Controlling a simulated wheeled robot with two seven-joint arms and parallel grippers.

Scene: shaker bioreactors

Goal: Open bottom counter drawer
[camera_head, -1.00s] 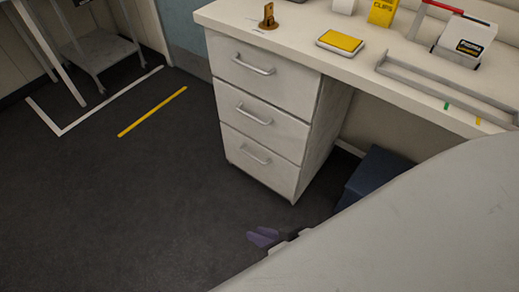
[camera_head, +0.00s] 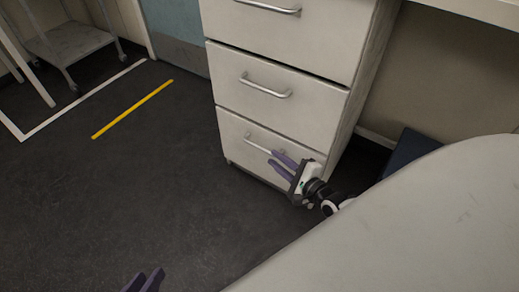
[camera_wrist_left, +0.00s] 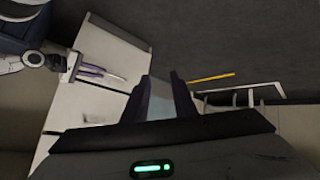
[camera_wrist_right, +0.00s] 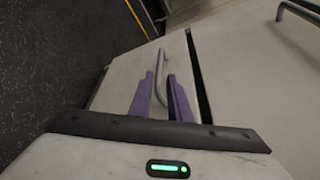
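The bottom drawer (camera_head: 235,140) is the lowest of three white drawer fronts in the head view and looks closed. Its grey bar handle (camera_head: 262,146) is partly covered by my right gripper (camera_head: 279,161). In the right wrist view the handle (camera_wrist_right: 161,70) runs between and just beyond the fingertips of my right gripper (camera_wrist_right: 162,80), which are apart. I cannot tell whether they touch it. My left gripper (camera_head: 147,279) is at the bottom edge of the head view, away from the drawers. In the left wrist view its fingers (camera_wrist_left: 164,82) are apart and hold nothing.
The middle drawer (camera_head: 310,100) and the top drawer (camera_head: 325,35) are closed above. A dark blue box (camera_head: 408,152) stands under the counter at right. A white trolley (camera_head: 70,42) stands back left. Dark floor (camera_head: 120,190) left of the drawers is clear.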

